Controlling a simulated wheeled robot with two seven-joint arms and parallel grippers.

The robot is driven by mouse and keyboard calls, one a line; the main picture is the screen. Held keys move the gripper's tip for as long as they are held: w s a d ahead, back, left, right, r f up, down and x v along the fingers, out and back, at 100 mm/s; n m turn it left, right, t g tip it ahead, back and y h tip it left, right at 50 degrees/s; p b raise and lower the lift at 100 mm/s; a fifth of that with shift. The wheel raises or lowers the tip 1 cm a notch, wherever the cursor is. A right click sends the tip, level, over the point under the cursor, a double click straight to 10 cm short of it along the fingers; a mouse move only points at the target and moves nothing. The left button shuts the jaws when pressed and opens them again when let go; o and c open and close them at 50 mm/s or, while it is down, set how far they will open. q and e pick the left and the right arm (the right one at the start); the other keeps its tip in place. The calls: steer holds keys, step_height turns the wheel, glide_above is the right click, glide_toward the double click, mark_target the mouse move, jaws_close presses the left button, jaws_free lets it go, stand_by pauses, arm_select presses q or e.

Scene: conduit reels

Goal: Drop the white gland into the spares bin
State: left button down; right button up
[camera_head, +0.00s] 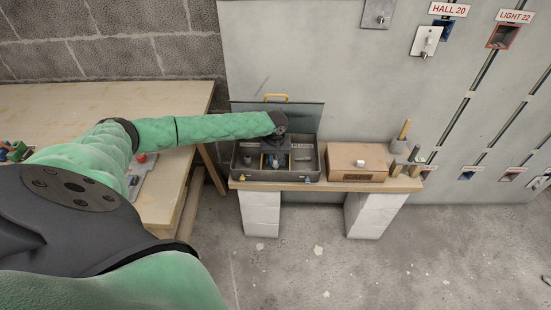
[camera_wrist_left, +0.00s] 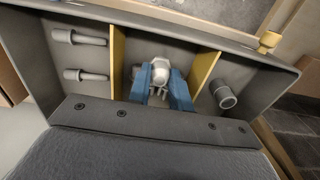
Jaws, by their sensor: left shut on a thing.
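A grey, open toolbox (camera_head: 237,168) with compartments stands on the plank bench. My left gripper (camera_head: 274,161) reaches down into its middle compartment. In the left wrist view, the blue fingers of the left gripper (camera_wrist_left: 164,90) are shut on a white gland (camera_wrist_left: 160,70) between two yellow dividers. I cannot tell whether the gland touches the compartment floor. A brown box (camera_head: 345,173) with a small white piece on top stands to the right of the toolbox. Its front label is too small to read, so I cannot tell whether it is the spares bin. My right gripper is not in view.
In the left wrist view, two grey plug-like parts (camera_wrist_left: 87,75) lie in the left compartment and a grey fitting (camera_wrist_left: 222,93) in the right one. A wooden table (camera_head: 170,100) is at left. Upright tools (camera_head: 401,139) stand at the bench's right end, before a wall panel.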

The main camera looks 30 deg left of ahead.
arm_select(q)
steer(key=shift+f, duration=0.2)
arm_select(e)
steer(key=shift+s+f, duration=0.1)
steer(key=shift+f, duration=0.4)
arm_select(q)
steer(key=c, duration=1.3)
jaws_free()
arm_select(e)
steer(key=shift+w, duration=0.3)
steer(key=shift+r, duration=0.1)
